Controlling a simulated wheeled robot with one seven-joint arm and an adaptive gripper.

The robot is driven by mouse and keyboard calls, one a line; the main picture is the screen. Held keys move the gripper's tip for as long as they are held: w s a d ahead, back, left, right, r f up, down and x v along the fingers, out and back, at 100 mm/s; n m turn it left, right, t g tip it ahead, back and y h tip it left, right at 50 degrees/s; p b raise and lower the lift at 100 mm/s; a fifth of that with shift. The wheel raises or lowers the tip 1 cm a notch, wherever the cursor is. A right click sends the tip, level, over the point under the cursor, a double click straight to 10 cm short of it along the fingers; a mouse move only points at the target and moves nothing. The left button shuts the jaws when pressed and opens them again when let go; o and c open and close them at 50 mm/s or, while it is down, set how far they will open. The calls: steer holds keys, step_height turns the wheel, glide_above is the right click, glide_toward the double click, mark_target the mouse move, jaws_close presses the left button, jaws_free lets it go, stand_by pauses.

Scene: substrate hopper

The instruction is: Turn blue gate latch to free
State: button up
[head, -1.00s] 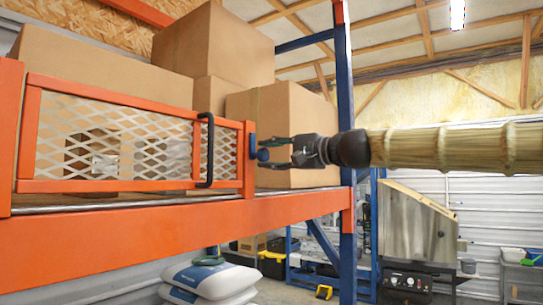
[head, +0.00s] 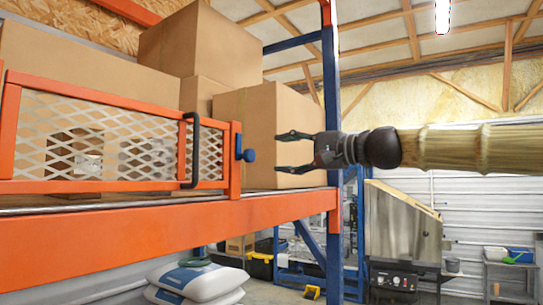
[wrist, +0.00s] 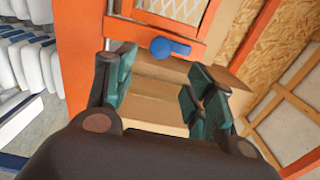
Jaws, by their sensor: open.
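The blue gate latch (head: 248,155) sits on the right end post of the orange mesh gate (head: 230,160). In the wrist view the latch (wrist: 168,47) shows as a rounded blue knob with a short arm pointing right, lying beyond and between my fingers. My gripper (head: 279,152) is open and empty. It is to the right of the latch, with a clear gap between fingertips and latch. The green fingers also show in the wrist view (wrist: 157,78). The gate stands in line along the shelf edge, with a black handle (head: 191,150) left of the latch.
Cardboard boxes (head: 110,70) stand on the shelf behind the gate, and one (head: 262,125) is close behind my fingers. The orange shelf beam (head: 150,235) runs below. A blue upright (head: 331,90) stands near my gripper. White sacks (head: 195,280) lie below.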

steer(key=v, duration=0.3)
steer(key=shift+d, duration=0.2)
stand_by(0.3)
